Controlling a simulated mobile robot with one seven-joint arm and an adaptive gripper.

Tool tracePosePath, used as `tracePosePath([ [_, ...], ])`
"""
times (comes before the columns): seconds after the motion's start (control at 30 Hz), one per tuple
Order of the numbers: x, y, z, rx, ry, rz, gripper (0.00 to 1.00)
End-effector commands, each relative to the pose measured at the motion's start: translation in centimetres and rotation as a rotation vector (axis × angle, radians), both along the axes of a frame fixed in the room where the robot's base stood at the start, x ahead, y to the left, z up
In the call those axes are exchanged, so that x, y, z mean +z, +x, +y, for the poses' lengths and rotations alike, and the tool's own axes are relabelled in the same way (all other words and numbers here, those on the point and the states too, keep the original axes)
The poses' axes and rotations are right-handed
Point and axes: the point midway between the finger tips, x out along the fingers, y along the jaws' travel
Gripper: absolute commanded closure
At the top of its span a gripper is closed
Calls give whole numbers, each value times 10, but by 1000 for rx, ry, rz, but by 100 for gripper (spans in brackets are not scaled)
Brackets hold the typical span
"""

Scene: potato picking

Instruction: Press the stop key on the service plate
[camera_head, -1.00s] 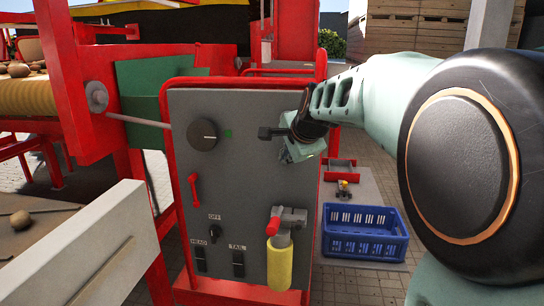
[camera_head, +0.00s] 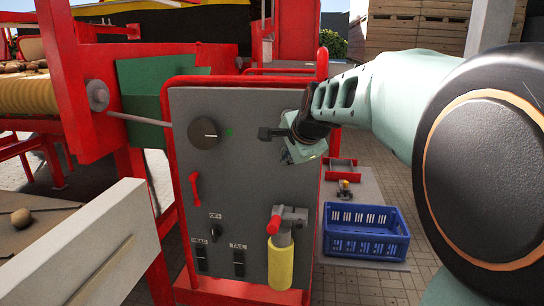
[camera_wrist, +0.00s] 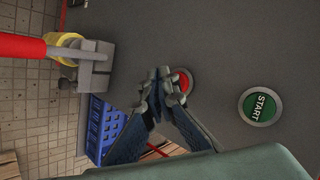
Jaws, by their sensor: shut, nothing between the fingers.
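The grey service plate (camera_head: 250,190) stands upright in a red frame in the head view. In the wrist view, a red round key (camera_wrist: 184,82), likely the stop key, sits on the plate, partly hidden behind one finger; no label on it is readable. The green START key (camera_wrist: 260,107) is to its right, in the clear. My gripper (camera_wrist: 158,78) is shut and empty, its tips just left of the red key's centre; I cannot tell whether they touch. In the head view my wrist hides both keys.
A conveyor with potatoes (camera_head: 22,97) is at left.

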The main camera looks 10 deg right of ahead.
Motion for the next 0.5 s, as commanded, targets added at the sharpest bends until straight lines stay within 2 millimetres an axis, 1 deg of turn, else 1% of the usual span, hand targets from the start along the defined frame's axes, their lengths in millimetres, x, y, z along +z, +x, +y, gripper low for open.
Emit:
tracePosePath([
  [0.27, 0, -2, 1, 1, -1, 0, 100],
  [0.5, 0, -23, 8, 2, -1, -2, 100],
])
